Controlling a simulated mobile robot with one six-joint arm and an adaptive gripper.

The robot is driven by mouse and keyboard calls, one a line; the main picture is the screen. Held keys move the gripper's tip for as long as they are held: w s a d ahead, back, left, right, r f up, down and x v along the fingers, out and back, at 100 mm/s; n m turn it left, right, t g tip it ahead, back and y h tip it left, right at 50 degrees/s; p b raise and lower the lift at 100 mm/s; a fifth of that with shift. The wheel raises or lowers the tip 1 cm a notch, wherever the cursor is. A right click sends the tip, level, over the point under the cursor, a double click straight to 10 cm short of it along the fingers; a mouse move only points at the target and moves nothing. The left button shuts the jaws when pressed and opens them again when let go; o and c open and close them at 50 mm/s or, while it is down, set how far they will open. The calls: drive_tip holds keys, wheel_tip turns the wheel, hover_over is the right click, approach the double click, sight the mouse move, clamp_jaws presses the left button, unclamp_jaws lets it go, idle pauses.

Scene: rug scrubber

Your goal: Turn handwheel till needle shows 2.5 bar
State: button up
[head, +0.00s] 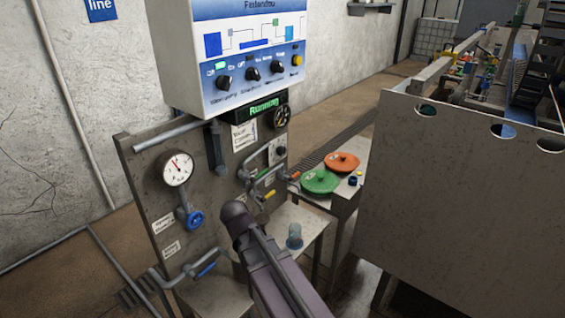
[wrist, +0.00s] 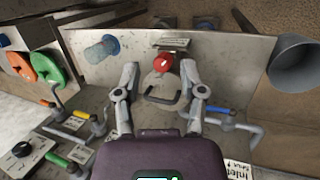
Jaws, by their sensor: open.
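The pressure gauge (head: 177,168) is a round white dial on the upright grey panel in the head view. Its needle points to the upper left; the figures are too small to read. In the wrist view my gripper (wrist: 160,72) is open, with a small red round part (wrist: 163,63) showing between the fingertips. The gauge and blue handwheel are not recognisable in the wrist view.
A blue-handled lever (head: 207,268) on a pipe is low on the panel. A blue-grey cup (head: 294,238) stands on a small table. Green (head: 320,182) and orange (head: 342,162) discs lie further right. A control box (head: 240,50) overhangs the panel.

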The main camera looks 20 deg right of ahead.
drive_tip(key=s+d+r+m+y+p, duration=0.3)
drive_tip(key=s+m+y+p, duration=0.1)
drive_tip(key=m, duration=0.2)
drive_tip(key=w+d+r+m+t+y+p, duration=0.1)
drive_tip(key=w+d+r+t+y+p, duration=0.2)
drive_tip(key=w+r+p, duration=0.3)
drive_tip(key=w+d+r+t+y+p, duration=0.3)
drive_tip(key=w+r+y+p, duration=0.2)
drive_tip(key=r, duration=0.8)
drive_tip(key=shift+w+d+r+m+y+p, duration=0.35)
drive_tip(key=shift+w+p, duration=0.4)
drive_tip(key=shift+w, duration=0.45)
drive_tip(key=shift+a, duration=0.1)
